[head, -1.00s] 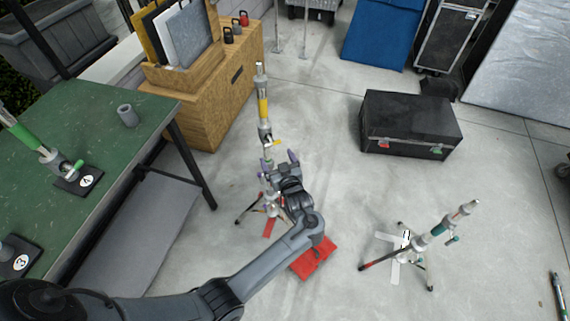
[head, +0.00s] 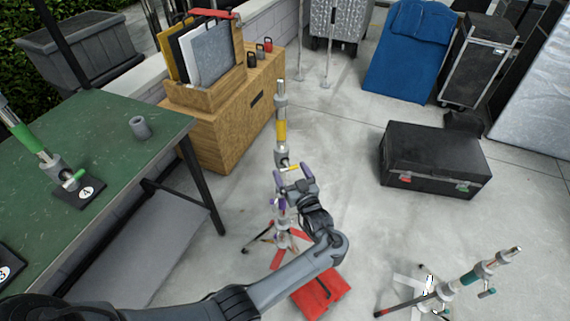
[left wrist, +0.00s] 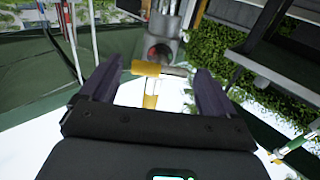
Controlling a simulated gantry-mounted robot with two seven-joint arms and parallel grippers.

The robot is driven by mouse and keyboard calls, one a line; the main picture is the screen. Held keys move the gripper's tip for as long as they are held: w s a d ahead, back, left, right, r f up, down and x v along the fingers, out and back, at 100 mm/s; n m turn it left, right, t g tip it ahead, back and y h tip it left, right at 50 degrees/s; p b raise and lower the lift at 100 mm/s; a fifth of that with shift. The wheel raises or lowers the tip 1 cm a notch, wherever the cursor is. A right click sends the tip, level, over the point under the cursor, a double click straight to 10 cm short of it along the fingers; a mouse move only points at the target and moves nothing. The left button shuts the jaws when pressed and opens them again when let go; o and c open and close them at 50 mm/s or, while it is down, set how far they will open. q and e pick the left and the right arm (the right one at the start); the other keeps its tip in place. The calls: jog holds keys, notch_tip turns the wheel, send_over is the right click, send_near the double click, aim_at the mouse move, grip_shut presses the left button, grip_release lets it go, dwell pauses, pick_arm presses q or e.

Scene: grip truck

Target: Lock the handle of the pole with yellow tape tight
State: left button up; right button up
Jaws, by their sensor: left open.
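The pole with yellow tape (head: 281,131) stands upright on a stand in the middle of the head view. Its clamp has a small yellow handle (head: 294,167) on the right side. My left gripper (head: 291,175) is open at the clamp, just below the handle in the head view. In the left wrist view the yellow handle (left wrist: 147,68) lies crosswise in the gap between the two open fingers (left wrist: 157,76), near their tips. I cannot tell whether a finger touches it. My right gripper is not in view.
A green table (head: 95,165) with a green-taped pole (head: 30,138) is at left, beside a wooden cabinet (head: 225,130). A red case (head: 318,292) lies near the stand's foot. A teal-taped pole on a stand (head: 475,275) is at lower right. A black case (head: 435,160) is behind.

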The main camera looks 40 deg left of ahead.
pick_arm(q)
jog(key=shift+x, duration=1.2)
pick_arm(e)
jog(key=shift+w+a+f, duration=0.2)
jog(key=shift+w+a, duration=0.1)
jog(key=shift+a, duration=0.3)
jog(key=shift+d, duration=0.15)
